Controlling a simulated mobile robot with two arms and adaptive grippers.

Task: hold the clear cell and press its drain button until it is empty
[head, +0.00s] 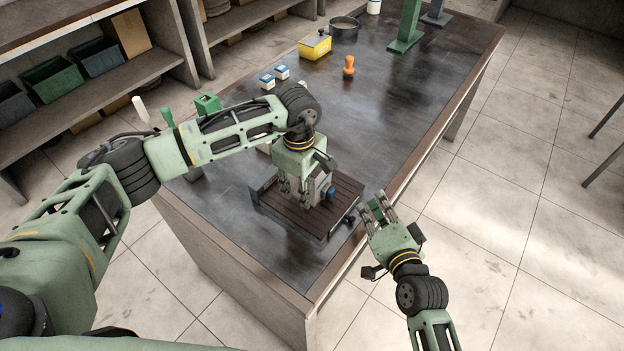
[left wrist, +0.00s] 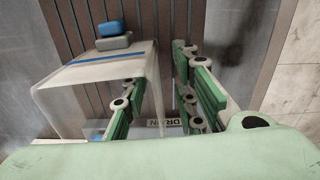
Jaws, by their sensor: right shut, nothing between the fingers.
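The clear cell (left wrist: 90,82), a see-through box with a blue line near its rim, stands on a brown slatted tray (head: 345,190); in the head view it (head: 318,187) is partly hidden by my left gripper. My left gripper (head: 298,192) points down at the cell. In the left wrist view its fingers (left wrist: 160,95) are apart, one overlapping the cell's side and one to the right of it. Contact cannot be told. A "DRAIN" label (left wrist: 178,122) shows between the fingers. A blue knob-like part (head: 330,193) sits beside the cell. My right gripper (head: 378,207) is shut and empty, off the table's edge.
The dark table (head: 400,125) holds a yellow box (head: 314,46), an orange stopper-like piece (head: 348,67), two small blue-white boxes (head: 274,77), a round pan (head: 344,27) and a green stand (head: 407,30). Shelves with bins (head: 52,82) stand left.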

